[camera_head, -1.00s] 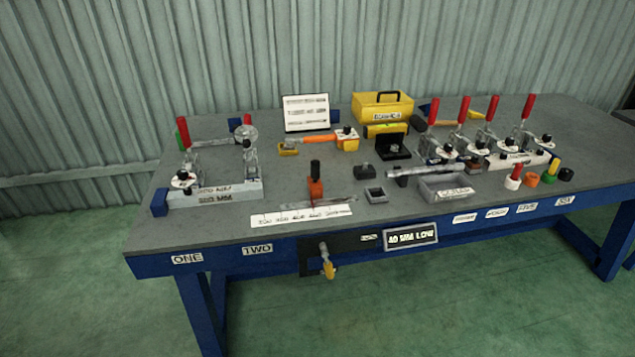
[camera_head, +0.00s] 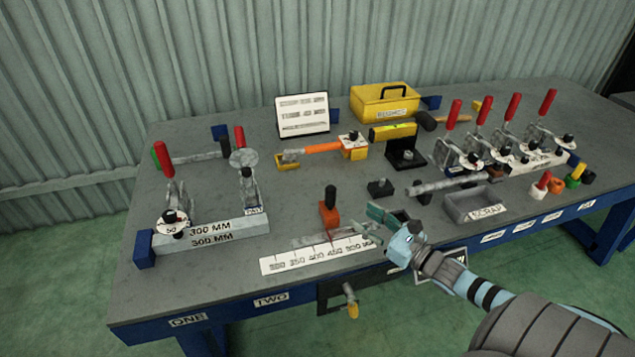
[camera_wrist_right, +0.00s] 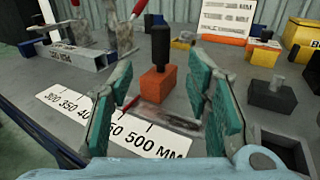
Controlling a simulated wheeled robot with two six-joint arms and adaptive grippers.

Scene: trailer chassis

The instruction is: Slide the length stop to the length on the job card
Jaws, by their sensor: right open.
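The length stop is an orange block (camera_head: 330,214) with an upright black handle, standing behind the white length scale (camera_head: 266,264). It shows in the right wrist view (camera_wrist_right: 158,84), between and beyond the fingers. A thin red pointer (camera_wrist_right: 130,104) runs from it toward the scale, near the 450 figure; the exact reading is unclear. The job card (camera_head: 302,117) is a white board at the back, with lines too blurred to read surely. My right gripper (camera_head: 373,222) is open and empty, just right of the stop and apart from it. My left gripper is not in view.
A fixture marked 300 MM (camera_head: 212,236) with red-handled clamps stands at left. A scrap tray (camera_head: 470,206) and small dark block (camera_head: 380,188) lie right of the stop. A yellow box (camera_head: 385,100) and orange-handled tool (camera_head: 322,147) stand behind. Bench around the stop is mostly clear.

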